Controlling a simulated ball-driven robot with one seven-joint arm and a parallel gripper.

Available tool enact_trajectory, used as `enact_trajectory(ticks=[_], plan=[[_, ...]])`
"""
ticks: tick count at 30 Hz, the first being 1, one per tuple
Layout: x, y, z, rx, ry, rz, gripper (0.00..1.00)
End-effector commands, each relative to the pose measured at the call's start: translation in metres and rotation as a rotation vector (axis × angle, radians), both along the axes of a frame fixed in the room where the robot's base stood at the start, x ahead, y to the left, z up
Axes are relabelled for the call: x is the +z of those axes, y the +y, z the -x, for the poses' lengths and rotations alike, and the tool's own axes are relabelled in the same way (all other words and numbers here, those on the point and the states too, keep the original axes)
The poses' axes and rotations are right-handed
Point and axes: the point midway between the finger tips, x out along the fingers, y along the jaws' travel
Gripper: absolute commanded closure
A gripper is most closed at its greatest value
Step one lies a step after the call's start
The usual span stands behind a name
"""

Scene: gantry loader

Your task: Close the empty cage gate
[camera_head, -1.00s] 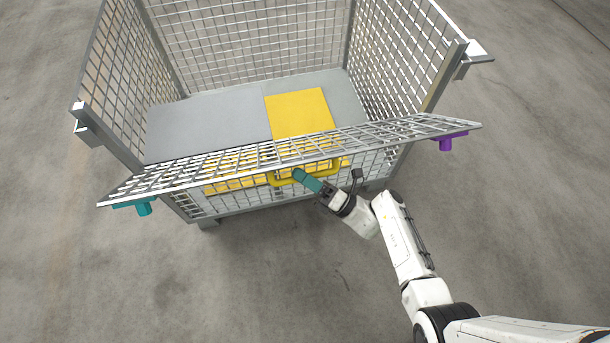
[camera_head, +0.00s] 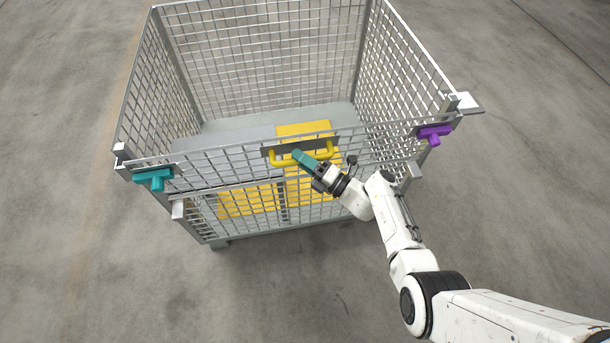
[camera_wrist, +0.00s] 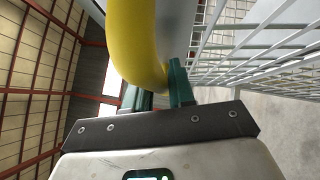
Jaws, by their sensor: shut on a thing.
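The wire-mesh gate (camera_head: 225,163) is the upper front panel of the grey cage (camera_head: 262,40). It stands nearly upright, about level with the side walls' tops. A yellow handle (camera_head: 284,159) sits on a dark plate at the gate's top middle. My gripper (camera_head: 299,157) is shut on the handle. In the wrist view the yellow handle (camera_wrist: 138,45) passes at the green fingers (camera_wrist: 160,92). A teal latch (camera_head: 154,179) is at the gate's left end and a purple latch (camera_head: 434,134) at its right end, both near the corner posts. Whether they engage cannot be told.
The cage holds no loose load; its grey floor (camera_head: 225,134) and a yellow panel (camera_head: 303,129) show. A bracket (camera_head: 468,103) juts from the right corner post. Open concrete floor (camera_head: 90,280) surrounds the cage.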

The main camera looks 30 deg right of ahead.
Motion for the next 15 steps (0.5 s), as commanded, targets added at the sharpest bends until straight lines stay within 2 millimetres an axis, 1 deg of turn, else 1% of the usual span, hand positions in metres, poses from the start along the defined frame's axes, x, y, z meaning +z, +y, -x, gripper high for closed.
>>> enact_trajectory(ticks=[1,6,11,15], plan=[[0.007,-0.003,-0.010,0.000,-0.011,0.000,1.00],[0.013,-0.009,-0.027,0.000,-0.011,0.001,1.00],[0.015,-0.012,-0.037,-0.001,-0.010,0.000,1.00],[0.016,-0.013,-0.040,0.001,-0.008,0.000,1.00]])
